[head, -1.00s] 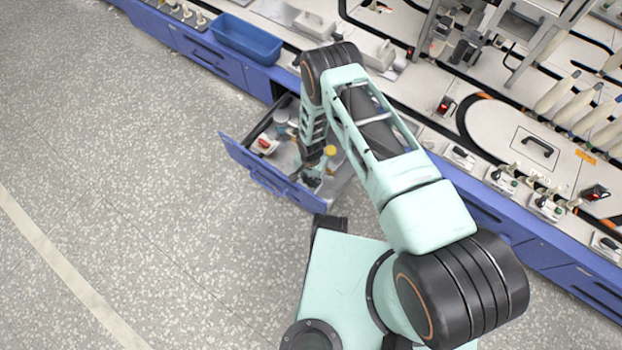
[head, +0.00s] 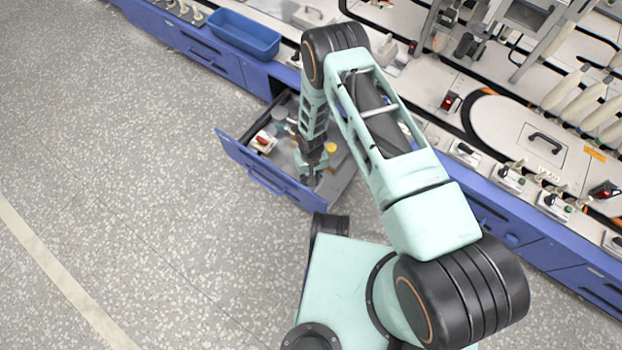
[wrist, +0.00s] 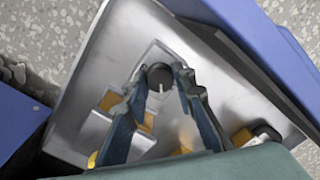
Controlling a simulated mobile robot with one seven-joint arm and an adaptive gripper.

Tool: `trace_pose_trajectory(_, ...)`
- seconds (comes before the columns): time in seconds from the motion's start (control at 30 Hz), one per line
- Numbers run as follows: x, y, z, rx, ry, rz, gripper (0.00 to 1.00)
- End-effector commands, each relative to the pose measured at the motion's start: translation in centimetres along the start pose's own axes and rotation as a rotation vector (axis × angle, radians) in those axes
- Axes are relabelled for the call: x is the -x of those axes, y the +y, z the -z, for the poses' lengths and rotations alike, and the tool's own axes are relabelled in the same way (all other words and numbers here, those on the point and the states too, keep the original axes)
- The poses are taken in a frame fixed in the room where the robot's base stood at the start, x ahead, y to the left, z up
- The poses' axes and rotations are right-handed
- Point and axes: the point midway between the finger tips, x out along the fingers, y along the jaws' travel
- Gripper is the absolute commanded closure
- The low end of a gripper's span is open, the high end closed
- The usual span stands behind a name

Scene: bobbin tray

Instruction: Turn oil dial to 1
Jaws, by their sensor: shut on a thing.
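The oil dial (wrist: 160,76) is a dark round knob with a pale pointer line, on a square plate in the open drawer (wrist: 228,95). In the wrist view the pointer line runs down toward my gripper's palm. My gripper (wrist: 158,80) has its two fingers on either side of the knob and is shut on it. In the head view my gripper (head: 311,178) reaches down into the drawer, and the dial is hidden beneath it. I cannot read any numbers around the dial.
The blue drawer front (head: 265,175) stands out from the bench. Inside lie a red-and-white item (head: 263,142), a yellow-topped item (head: 330,149) and grey round items. A blue bin (head: 243,34) sits on the bench top. The speckled floor at left is clear.

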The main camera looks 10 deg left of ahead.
Motion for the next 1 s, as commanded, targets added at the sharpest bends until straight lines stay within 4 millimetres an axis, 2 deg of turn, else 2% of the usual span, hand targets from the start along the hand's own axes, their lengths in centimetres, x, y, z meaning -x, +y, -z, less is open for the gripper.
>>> trace_pose_trajectory(0.5,-0.10,-0.02,0.05,0.457,0.001,0.001,1.00)
trace_pose_trajectory(0.7,-0.04,0.00,0.02,0.574,0.000,0.001,1.00)
trace_pose_trajectory(1.0,0.01,0.01,0.03,0.661,0.000,0.001,1.00)
